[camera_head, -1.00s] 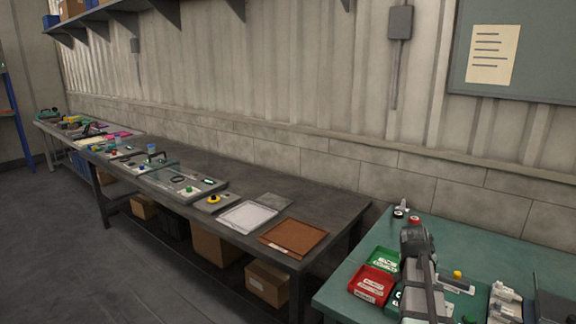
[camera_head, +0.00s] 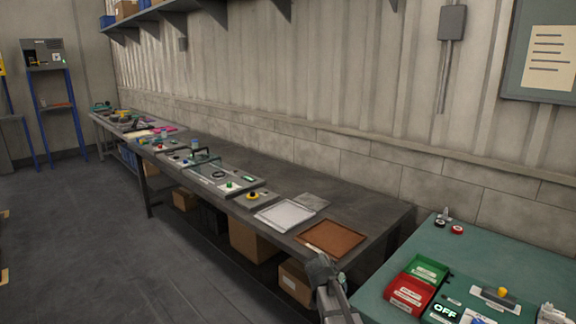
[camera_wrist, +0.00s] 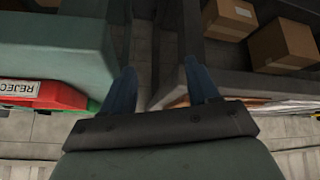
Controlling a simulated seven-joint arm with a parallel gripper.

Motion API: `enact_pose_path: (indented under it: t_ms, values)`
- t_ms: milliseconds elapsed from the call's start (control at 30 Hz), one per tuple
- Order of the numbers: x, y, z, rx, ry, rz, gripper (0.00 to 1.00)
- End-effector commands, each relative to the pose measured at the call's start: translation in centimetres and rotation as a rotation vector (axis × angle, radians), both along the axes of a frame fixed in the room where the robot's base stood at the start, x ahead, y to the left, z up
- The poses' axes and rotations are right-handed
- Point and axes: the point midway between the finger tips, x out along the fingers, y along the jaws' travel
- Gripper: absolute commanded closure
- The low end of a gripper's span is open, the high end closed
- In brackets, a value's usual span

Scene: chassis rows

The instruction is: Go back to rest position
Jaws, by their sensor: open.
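My gripper shows in the wrist view (camera_wrist: 163,90) with its two blue-grey fingers spread apart and nothing between them. It hangs over the gap between the green table and the dark grey bench, with the floor below. In the head view part of my arm (camera_head: 330,288) shows at the bottom, in front of the near end of the grey bench; the fingertips cannot be made out there.
The green table (camera_head: 440,250) bears a red bin (camera_head: 408,296), a green bin (camera_head: 428,268) and an OFF panel (camera_head: 444,312). The grey bench (camera_head: 365,212) holds a brown tray (camera_head: 332,238), a white tray (camera_head: 284,214) and several devices. Cardboard boxes (camera_head: 294,282) stand beneath it. Open floor lies left.

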Motion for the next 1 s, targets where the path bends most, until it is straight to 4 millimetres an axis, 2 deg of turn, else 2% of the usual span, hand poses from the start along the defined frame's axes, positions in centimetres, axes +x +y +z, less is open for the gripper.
enact_pose_path:
  t_ms: [33,100,267,567,800,1000]
  values:
    - [-0.8,1.3,-1.8,-0.005,0.026,0.025,0.40]
    - [-1.8,1.9,-3.9,-0.008,0.059,0.046,0.40]
    - [-4.5,2.1,-8.8,-0.009,0.150,0.081,0.40]
    - [-11.6,0.4,-18.0,0.011,0.356,0.127,0.40]
    - [-18.4,-0.9,-24.6,0.045,0.525,0.164,0.40]
    - [-24.7,-1.8,-29.1,0.088,0.661,0.193,0.40]
